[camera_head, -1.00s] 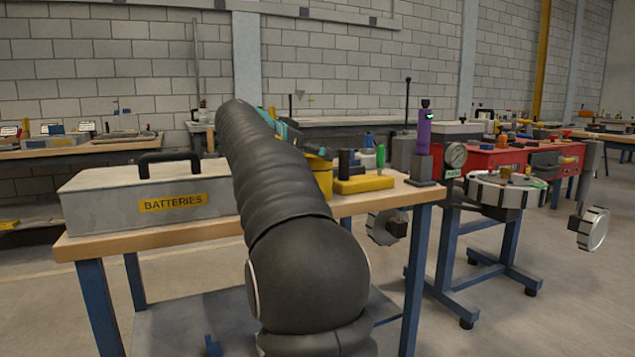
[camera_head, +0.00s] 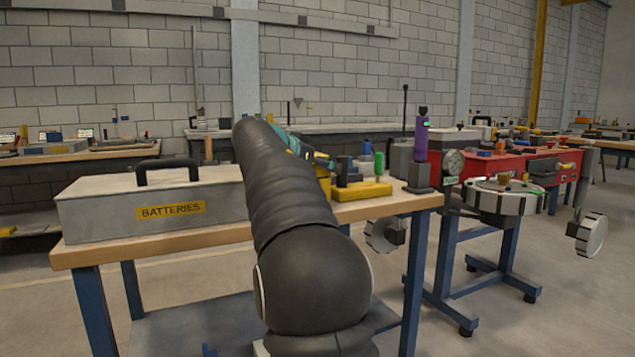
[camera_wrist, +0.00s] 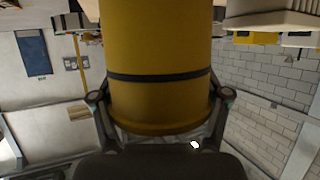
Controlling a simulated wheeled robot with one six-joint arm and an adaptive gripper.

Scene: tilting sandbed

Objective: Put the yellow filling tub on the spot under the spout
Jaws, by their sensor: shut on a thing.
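The yellow filling tub (camera_wrist: 160,60) fills the middle of the wrist view, a yellow cylinder with a dark band. My gripper (camera_wrist: 160,97) is shut on it, one finger on each side. In the head view my gripper (camera_head: 310,153) is partly behind my arm, over the right part of the workbench, and only a sliver of the tub (camera_head: 325,186) shows. I cannot tell whether the tub touches the bench. I cannot make out the spout or the spot under it.
A grey batteries box (camera_head: 110,212) with a black handle stands on the bench's left (camera_head: 150,240). A yellow block with a green peg (camera_head: 362,190) and a purple bottle (camera_head: 421,140) stand on the right. A round drum (camera_head: 505,201) stands beyond the bench's right end.

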